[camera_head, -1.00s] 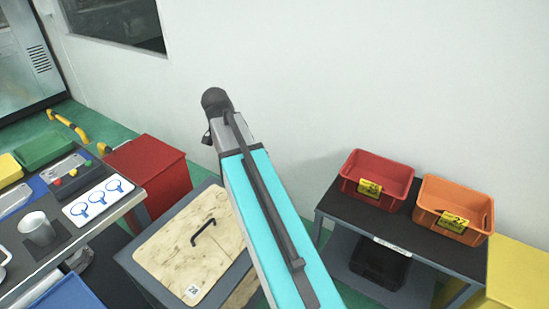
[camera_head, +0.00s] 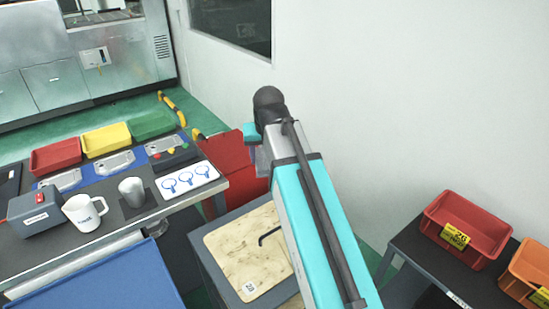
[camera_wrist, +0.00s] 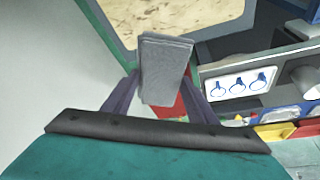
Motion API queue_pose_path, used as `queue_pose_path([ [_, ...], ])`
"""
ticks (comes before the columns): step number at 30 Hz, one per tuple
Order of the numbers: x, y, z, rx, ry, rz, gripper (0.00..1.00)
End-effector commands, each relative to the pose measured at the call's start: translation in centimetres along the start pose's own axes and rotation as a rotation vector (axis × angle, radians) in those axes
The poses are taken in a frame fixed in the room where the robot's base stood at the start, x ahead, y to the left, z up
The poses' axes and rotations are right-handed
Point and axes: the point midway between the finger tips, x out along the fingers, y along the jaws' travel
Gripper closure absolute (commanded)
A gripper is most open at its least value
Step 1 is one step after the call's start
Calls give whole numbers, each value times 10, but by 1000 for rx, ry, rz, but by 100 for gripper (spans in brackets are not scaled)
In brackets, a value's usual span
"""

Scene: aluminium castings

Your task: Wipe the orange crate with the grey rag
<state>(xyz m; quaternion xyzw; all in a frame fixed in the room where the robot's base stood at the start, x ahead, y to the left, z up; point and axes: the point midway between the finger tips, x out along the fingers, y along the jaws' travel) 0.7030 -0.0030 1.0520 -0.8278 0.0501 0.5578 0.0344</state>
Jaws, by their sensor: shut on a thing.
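The orange crate (camera_head: 527,272) stands at the right edge of the head view, partly cut off, on a dark-topped table with a yellow label on its front. In the wrist view the grey rag (camera_wrist: 164,68) is a flat folded piece held between the fingers of my gripper (camera_wrist: 158,88). My gripper is shut on the rag. In the head view my arm hides the gripper and the rag. My arm reaches away over the wooden-topped box, well apart from the crate.
A red crate (camera_head: 467,229) stands beside the orange one. A wooden lid (camera_head: 240,250) lies below my arm. At left a workbench holds a white mug (camera_head: 84,212), a metal cup (camera_head: 132,191), a white card (camera_head: 187,180) and coloured trays. A red box (camera_head: 224,163) stands behind.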

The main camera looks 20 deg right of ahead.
Motion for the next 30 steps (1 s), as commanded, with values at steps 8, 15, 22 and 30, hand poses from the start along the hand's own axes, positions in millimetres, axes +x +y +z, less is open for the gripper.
queue_pose_path([
  [8, -1, -2, -1, -111, 8, -44, 66],
  [15, -1, -3, -1, -115, 8, -46, 66],
  [22, -1, -3, -1, -114, 8, -46, 66],
  [30, -2, -9, 0, -123, 8, -49, 66],
])
